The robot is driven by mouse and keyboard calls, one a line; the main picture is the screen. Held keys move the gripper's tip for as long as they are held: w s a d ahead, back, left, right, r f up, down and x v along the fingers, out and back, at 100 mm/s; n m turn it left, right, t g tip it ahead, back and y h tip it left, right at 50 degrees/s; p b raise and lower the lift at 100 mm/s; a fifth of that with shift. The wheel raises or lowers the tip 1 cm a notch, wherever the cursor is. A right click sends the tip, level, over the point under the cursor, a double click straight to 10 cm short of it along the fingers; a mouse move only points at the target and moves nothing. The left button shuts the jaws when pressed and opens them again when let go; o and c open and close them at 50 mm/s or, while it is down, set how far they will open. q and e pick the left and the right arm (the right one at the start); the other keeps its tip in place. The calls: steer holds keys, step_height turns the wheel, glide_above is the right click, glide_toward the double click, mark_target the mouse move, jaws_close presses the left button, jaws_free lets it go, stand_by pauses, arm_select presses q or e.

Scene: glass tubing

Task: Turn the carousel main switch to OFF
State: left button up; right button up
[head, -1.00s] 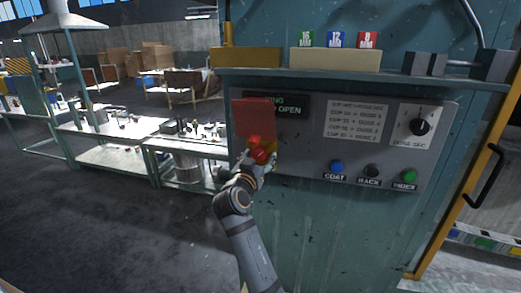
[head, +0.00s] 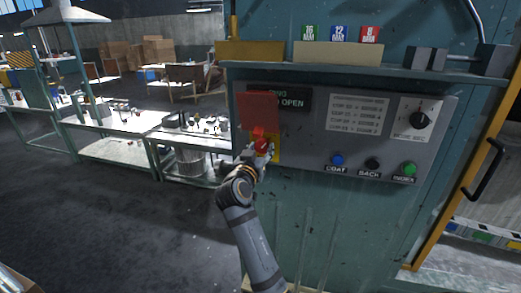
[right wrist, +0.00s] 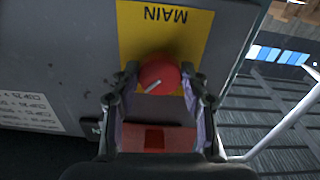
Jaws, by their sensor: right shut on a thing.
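The main switch is a round red knob (right wrist: 159,74) with a white pointer line, on a yellow plate (right wrist: 190,35) marked MAIN. In the upside-down right wrist view the line slants toward the lower left. My right gripper (right wrist: 159,78) is shut on the knob, one finger on each side. In the head view my right gripper (head: 262,149) is at the left end of the grey control panel (head: 300,150), partly hiding the knob and plate. A red cover (head: 258,110) stands raised above the switch; its red also shows between the fingers (right wrist: 155,139). My left gripper is out of view.
Blue (head: 337,159), black (head: 372,164) and green (head: 409,169) buttons sit right of the switch, below a dial (head: 420,121). A shelf (head: 360,69) juts out above the panel. Workbenches (head: 115,145) stand at the left, with open floor before them.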

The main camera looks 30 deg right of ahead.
steer(key=n+p, duration=0.1)
steer(key=n, duration=0.3)
steer(key=n+p, duration=0.2)
steer(key=n, duration=0.1)
steer(key=shift+r+n, duration=0.15)
steer(key=shift+n, duration=0.25)
steer(key=n+p, duration=0.3)
steer(key=n, duration=0.1)
steer(key=shift+r+n, duration=0.1)
steer(key=shift+n, duration=0.2)
steer(key=shift+n+p, duration=1.65)
steer(key=shift+n, duration=0.65)
steer(key=o, duration=0.9)
steer(key=shift+d, duration=0.1)
steer(key=shift+c, duration=0.2)
steer(key=shift+o, duration=1.4)
steer(key=shift+d+f, duration=0.2)
steer(key=shift+a, duration=0.15)
